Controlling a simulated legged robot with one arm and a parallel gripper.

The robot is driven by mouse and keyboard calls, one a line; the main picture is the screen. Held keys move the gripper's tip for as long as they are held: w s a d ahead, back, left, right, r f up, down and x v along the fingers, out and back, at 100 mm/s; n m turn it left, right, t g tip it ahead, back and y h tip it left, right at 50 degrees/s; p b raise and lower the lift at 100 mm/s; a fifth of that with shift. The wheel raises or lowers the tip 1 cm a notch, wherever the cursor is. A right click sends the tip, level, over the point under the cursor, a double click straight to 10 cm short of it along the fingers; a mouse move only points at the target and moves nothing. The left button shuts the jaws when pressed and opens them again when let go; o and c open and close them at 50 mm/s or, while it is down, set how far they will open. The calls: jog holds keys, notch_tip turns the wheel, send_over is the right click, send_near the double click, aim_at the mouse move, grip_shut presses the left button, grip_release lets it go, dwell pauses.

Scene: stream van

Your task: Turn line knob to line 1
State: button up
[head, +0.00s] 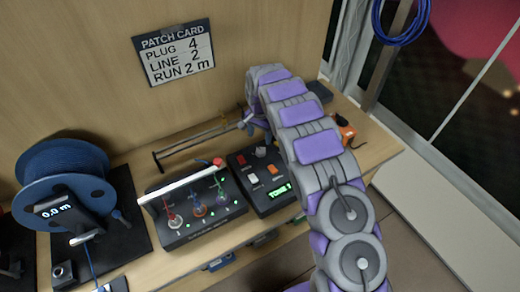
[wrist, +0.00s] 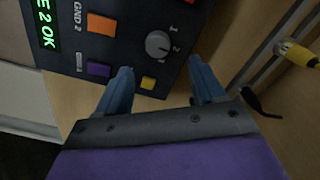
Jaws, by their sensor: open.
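The grey round line knob (wrist: 158,43) sits on the dark control box (wrist: 125,50) in the wrist view, with small numbers along its right side. Its pointer is too small to read surely. My gripper (wrist: 161,68) is open and empty, its two blue fingers apart, just below the knob in the picture. The knob is not between the fingers. In the head view the same box (head: 238,176) stands on the bench, with the knob (head: 260,151) near its upper edge. My arm hides part of the box, and my fingers are not clear there.
The box has orange (wrist: 101,24), purple (wrist: 98,69) and yellow (wrist: 148,82) buttons and a green display (wrist: 46,30) ending "2 OK". A patch box (head: 185,232) with plugs and a cable reel (head: 62,170) stand left.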

aim_at(261, 150)
notch_tip(261, 150, down, 8)
jog(key=shift+d+f+b, duration=0.1)
jog(key=shift+f+b, duration=0.05)
jog(key=shift+b, duration=0.3)
jog(key=shift+c, duration=0.3)
jog(key=c, duration=1)
jog(key=shift+n+p, duration=0.35)
jog(key=shift+n, duration=0.05)
jog(key=n+p, duration=0.1)
jog(key=n, duration=0.1)
jog(key=shift+n+p, duration=0.4)
jog(key=n+p, duration=0.1)
jog(key=n, duration=0.1)
jog(key=n+p, duration=0.1)
jog(key=shift+r+n, duration=0.2)
jog(key=shift+n, duration=0.2)
jog(key=shift+f+n+p, duration=0.1)
jog(key=shift+n+p, duration=0.95)
jog(key=shift+n, duration=1.15)
